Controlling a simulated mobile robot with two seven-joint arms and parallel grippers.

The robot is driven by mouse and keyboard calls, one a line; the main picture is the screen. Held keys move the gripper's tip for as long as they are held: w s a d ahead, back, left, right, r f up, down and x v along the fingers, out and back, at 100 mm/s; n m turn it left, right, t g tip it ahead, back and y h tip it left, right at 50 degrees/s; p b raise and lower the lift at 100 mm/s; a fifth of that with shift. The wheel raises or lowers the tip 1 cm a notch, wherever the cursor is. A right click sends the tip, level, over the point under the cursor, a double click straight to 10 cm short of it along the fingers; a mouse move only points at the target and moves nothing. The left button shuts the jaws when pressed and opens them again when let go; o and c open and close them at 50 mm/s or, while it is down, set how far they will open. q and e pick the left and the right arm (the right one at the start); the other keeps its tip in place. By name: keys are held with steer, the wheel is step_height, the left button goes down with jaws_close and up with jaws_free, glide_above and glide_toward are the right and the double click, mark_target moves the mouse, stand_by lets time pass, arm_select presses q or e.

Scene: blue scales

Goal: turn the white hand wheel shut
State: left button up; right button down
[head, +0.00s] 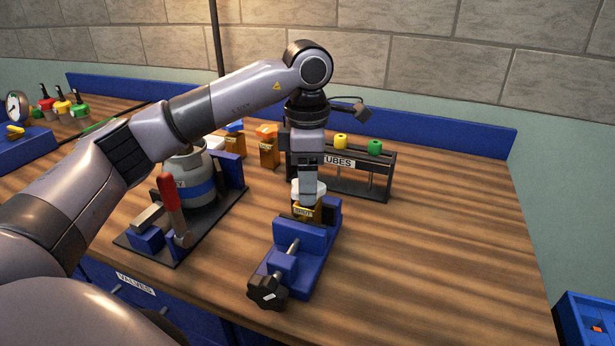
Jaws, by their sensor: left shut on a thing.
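The white hand wheel (296,187) is mostly hidden behind my left gripper (308,188), whose fingers point straight down and are shut on it. Only parts of its pale rim show at the sides of the fingers. Below it is a brownish body with a small yellow label (303,212) that seems to read "SHUT". This body sits at the back end of a blue vise (305,235) with a black knob (268,291) at its front. How far the wheel is turned cannot be told. My right gripper is not in view.
Left of the vise, a grey cylinder (188,165) with a blue band stands on a dark plate with a red-handled clamp (170,195). A tube rack (350,180) and an orange-capped bottle (267,148) stand behind. The wooden table (450,240) is clear at the right.

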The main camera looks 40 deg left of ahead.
arm_select(q)
steer(key=shift+m, duration=2.1)
steer(key=o, duration=1.1)
steer(key=shift+c, duration=0.2)
steer(key=shift+r, duration=0.1)
steer(key=shift+r, duration=3.55)
